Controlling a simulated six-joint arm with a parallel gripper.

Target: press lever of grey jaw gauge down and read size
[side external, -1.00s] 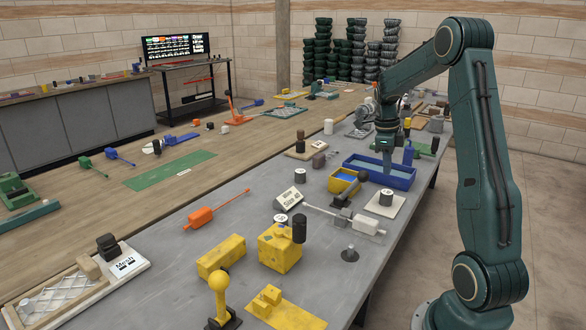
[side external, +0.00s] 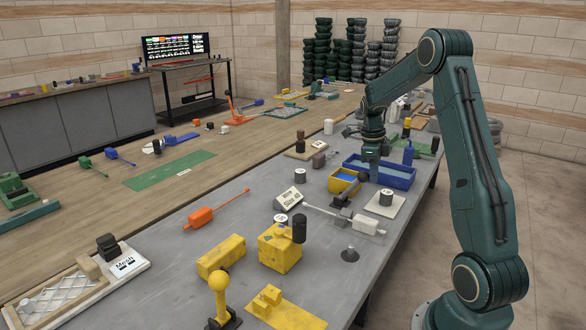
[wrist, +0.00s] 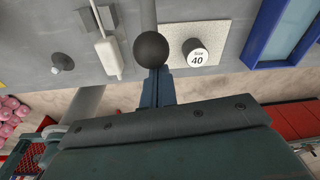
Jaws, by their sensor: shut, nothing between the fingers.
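The grey jaw gauge (side external: 341,219) stands on the grey bench, with a thin rod and a pale block beside it. Its dark lever slopes up to a round black knob (side external: 363,176). In the wrist view the knob (wrist: 151,48) sits right at my fingertips, hiding their ends. My gripper (side external: 368,180) is shut and empty, pointing down at the knob; I cannot tell whether it touches. The lever is raised. A sign (side external: 288,200) reading "Size 40" stands left of the gauge. A spool (wrist: 196,52) labelled "Size 40" is right of the knob in the wrist view.
A blue tray (side external: 398,181) and a yellow bin (side external: 331,185) lie close behind the gauge. The spool stands on a pale plate (side external: 379,209). A yellow block (side external: 278,256) with a black knob and an orange-handled tool (side external: 201,217) are nearer the camera.

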